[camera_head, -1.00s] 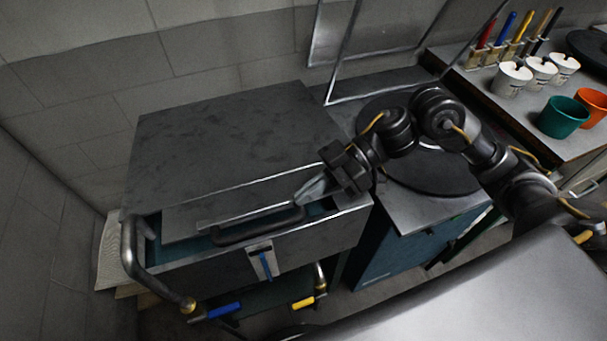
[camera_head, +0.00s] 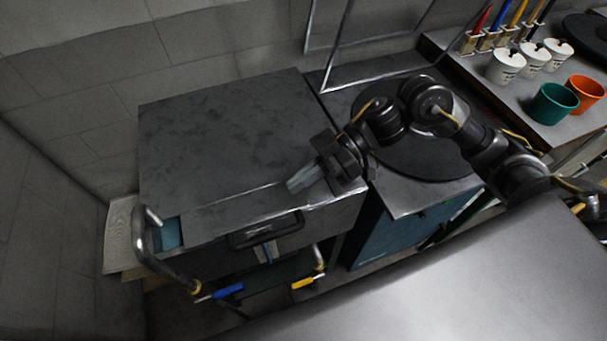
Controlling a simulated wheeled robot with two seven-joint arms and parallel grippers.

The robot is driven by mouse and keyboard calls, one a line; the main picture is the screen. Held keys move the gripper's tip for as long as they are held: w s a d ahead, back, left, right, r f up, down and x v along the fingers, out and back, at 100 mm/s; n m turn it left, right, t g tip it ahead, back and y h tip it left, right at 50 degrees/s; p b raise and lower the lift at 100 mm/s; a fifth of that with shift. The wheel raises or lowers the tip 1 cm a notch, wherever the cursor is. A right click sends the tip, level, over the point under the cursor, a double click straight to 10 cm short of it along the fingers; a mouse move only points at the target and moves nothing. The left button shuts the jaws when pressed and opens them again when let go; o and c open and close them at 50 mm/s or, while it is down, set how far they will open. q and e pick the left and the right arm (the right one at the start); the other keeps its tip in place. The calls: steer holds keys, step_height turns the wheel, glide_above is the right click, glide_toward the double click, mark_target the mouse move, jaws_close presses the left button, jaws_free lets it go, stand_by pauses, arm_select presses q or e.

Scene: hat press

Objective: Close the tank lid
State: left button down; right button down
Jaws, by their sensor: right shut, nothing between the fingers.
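The tank (camera_head: 322,221) is a dark grey box with a pipe at its left front corner. Its lid (camera_head: 220,205) is a grey metal panel with a black handle (camera_head: 266,232) on its front edge. The lid lies nearly flat, with a small teal opening showing at the left front corner. My right gripper (camera_head: 292,186) is shut and empty, above the lid's right part, behind the handle. I cannot tell whether its fingertips touch the lid. My left gripper is not in view.
A counter (camera_head: 501,105) at the right holds white cups (camera_head: 506,66), a green cup (camera_head: 553,103) and an orange cup (camera_head: 586,92). A round black plate (camera_head: 431,150) lies right of the tank. Blue (camera_head: 227,291) and yellow (camera_head: 303,283) valve handles stick out below the tank.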

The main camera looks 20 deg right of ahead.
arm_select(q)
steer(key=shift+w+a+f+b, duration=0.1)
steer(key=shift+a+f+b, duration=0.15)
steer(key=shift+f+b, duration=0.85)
arm_select(e)
steer(key=s+v, duration=0.1)
steer(key=v, duration=0.9)
steer(key=shift+r+b, duration=0.2)
steer(key=shift+b, duration=0.15)
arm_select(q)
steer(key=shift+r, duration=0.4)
